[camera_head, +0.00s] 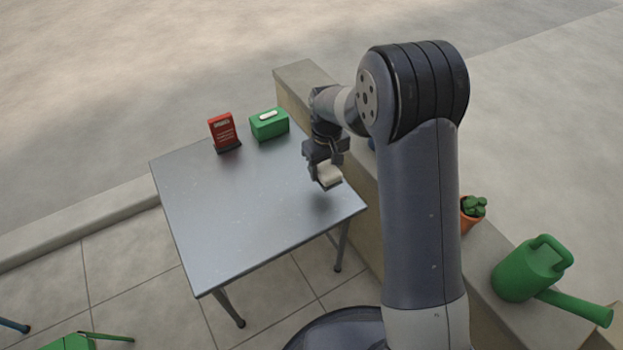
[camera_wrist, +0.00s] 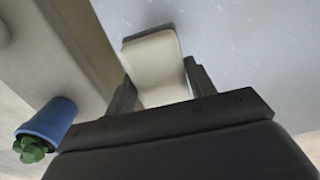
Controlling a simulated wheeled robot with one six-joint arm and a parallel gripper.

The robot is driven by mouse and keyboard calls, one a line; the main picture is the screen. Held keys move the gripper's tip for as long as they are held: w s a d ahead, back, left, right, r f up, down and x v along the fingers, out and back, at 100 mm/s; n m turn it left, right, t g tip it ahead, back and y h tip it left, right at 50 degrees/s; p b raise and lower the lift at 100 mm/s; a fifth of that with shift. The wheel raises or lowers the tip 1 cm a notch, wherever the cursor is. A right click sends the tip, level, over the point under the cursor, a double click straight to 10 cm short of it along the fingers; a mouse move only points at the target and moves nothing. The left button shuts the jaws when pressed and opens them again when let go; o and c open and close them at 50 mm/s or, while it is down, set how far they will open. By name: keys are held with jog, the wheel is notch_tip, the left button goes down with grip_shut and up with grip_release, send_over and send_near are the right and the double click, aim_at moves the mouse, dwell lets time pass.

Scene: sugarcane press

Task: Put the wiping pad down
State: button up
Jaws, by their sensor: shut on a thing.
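The wiping pad (camera_head: 328,174) is a small cream block with a dark grey layer on one side. My gripper (camera_head: 322,170) is shut on it near the right edge of the grey metal table (camera_head: 215,240). In the wrist view the pad (camera_wrist: 155,65) sits between the two dark fingers of my gripper (camera_wrist: 160,88), with the table top (camera_wrist: 240,50) behind it. The pad appears to be a little above the table; I cannot tell the exact gap.
A red card holder (camera_head: 222,131) and a green box (camera_head: 269,124) stand at the table's far edge. A low wall (camera_head: 305,80) runs along the right, with an orange-potted cactus (camera_head: 470,213) and a green watering can (camera_head: 530,270). A blue-potted plant (camera_wrist: 48,120) shows in the wrist view. The table's middle is clear.

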aim_at(325, 166)
jog(key=shift+f+b, duration=0.8)
jog(key=shift+f, duration=2.3)
jog(key=shift+f, duration=0.2)
jog(key=o, duration=0.9)
jog(key=shift+o, duration=0.2)
notch_tip(325, 166, up, 12)
jog(key=p, duration=0.3)
jog(key=shift+r, duration=0.2)
